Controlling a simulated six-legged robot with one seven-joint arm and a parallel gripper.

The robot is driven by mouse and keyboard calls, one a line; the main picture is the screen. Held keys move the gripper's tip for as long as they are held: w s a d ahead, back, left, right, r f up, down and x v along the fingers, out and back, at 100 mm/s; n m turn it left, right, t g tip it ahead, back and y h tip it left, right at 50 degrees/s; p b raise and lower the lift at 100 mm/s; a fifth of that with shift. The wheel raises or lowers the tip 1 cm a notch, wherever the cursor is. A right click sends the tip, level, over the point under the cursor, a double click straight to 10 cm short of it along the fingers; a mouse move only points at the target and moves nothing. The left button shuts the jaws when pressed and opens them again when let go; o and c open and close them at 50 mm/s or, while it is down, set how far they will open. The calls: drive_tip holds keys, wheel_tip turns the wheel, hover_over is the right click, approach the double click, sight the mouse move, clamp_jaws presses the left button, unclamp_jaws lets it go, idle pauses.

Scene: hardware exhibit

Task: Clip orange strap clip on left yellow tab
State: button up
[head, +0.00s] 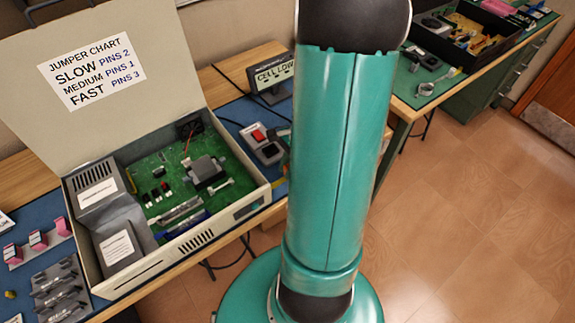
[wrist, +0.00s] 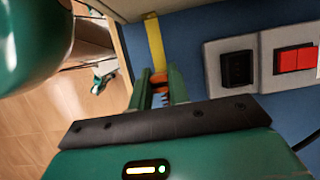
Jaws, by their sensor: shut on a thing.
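In the wrist view my gripper (wrist: 160,92) has its two green fingers closed around the small orange strap clip (wrist: 159,78). Only part of the clip shows between the fingers. A narrow yellow tab (wrist: 155,42) lies on the blue mat just beyond the fingertips, roughly in line with the clip. Whether the clip touches the tab cannot be told. Only this one yellow strip shows, so I cannot tell whether it is the left one.
An open box (head: 265,197) with a green circuit board stands on the left bench. A switch panel with a red rocker (wrist: 296,60) lies right of the tab. A "CELL LOW" display (head: 272,76) stands behind. A second bench (head: 403,108) is at right. Open floor lies between.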

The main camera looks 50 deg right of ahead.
drive_tip(key=shift+f, duration=0.5)
idle(0.3)
drive_tip(key=o, duration=0.8)
drive_tip(key=shift+o, duration=0.4)
drive_tip(key=shift+o, duration=1.4)
drive_tip(key=shift+r, duration=0.7)
drive_tip(key=shift+r, duration=2.95)
